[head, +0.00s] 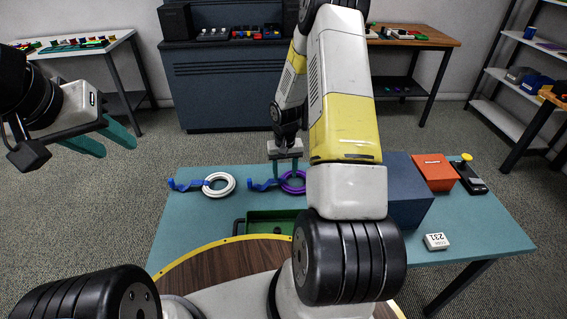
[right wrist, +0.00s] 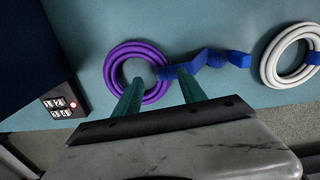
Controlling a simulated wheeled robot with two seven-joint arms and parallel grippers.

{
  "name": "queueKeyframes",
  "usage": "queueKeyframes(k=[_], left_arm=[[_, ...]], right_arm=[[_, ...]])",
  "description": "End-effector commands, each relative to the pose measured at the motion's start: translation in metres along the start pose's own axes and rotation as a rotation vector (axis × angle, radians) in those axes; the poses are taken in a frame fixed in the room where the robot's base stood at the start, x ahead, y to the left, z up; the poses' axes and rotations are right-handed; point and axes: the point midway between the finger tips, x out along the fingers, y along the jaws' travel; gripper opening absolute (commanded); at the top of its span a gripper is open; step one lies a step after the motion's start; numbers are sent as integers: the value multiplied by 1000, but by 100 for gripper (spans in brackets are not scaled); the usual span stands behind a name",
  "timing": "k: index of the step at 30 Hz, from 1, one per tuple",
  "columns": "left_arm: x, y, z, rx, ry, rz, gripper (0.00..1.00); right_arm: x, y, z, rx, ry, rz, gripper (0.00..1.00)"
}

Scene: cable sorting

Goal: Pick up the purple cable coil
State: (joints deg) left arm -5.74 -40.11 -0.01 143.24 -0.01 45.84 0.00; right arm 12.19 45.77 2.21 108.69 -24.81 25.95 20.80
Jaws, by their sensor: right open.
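The purple cable coil (head: 289,190) lies flat on the teal table with a blue strap (head: 262,185) running from its left side in the head view. In the right wrist view the purple coil (right wrist: 137,46) is a whole ring, and its strap (right wrist: 215,58) stretches right. My right gripper (head: 283,174) is open and points down over the coil. In the right wrist view one fingertip appears over the ring's hole and the other outside it, by the strap; contact cannot be told. My left gripper (head: 112,141) is open and empty, raised at the left, away from the coil.
A white coil (head: 219,193) with a blue strap lies left of the purple one. A green tray (head: 265,228) sits in front. A dark blue box (head: 408,212), a red box (head: 434,171), a yellow-button device (head: 468,176) and a small white numbered block (head: 437,241) stand right.

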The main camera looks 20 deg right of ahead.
Motion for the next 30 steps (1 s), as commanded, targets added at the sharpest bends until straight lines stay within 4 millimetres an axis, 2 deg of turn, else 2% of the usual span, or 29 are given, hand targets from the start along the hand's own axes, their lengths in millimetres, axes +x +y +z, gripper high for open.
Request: queueKeyframes(k=[3, 6, 15, 21, 23, 30], left_arm=[[0, 0, 0, 0, 0, 0, 40], [0, 0, 0, 0, 0, 0, 40], [0, 0, 0, 0, 0, 0, 40], [0, 0, 0, 0, 0, 0, 40], [0, 0, 0, 0, 0, 0, 40], [0, 0, 0, 0, 0, 0, 40]], right_arm=[[20, -3, 1, -1, -3, 0, 48], [30, -3, 1, -2, -1, 0, 48], [35, -2, 1, 0, 0, 0, 48], [34, -2, 1, 0, 0, 0, 9], [34, -2, 1, 0, 0, 0, 0], [34, -2, 0, -1, 0, 0, 0]])
